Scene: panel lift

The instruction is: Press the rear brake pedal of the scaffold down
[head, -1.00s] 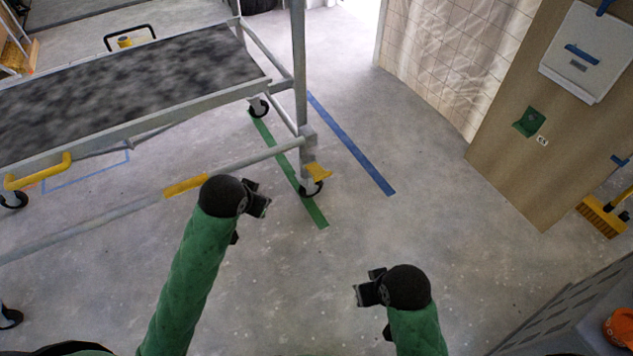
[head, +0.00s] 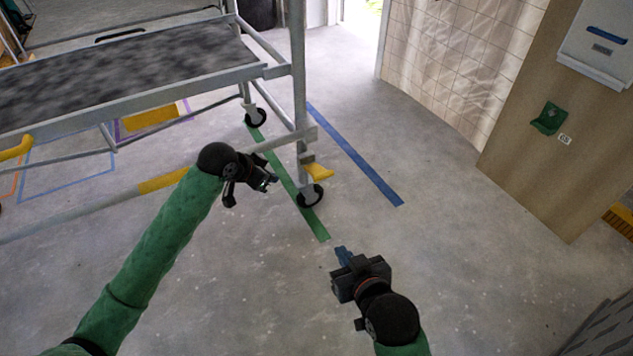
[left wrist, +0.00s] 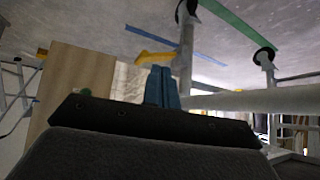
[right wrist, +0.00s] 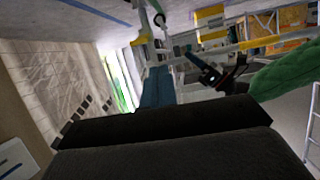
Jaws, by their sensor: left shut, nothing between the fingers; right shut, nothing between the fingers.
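The scaffold (head: 120,105) stands at the left, its near post coming down to a black caster (head: 310,195) on green tape. A yellow brake pedal (head: 318,171) sticks out to the right above this caster; it also shows in the left wrist view (left wrist: 155,58). I cannot tell if it is up or down. My left gripper (head: 270,183) is shut and empty, left of the post and apart from the pedal. My right gripper (head: 342,254) is shut and empty, in front of the caster, below and right of the pedal in the picture. Neither visibly touches the pedal.
A second caster (head: 255,117) stands farther back on the green tape. A lower rail with a yellow band (head: 163,180) runs behind my left arm. Blue tape (head: 355,155) lies right of the post. A wooden panel (head: 525,120) stands at the right. The floor between is clear.

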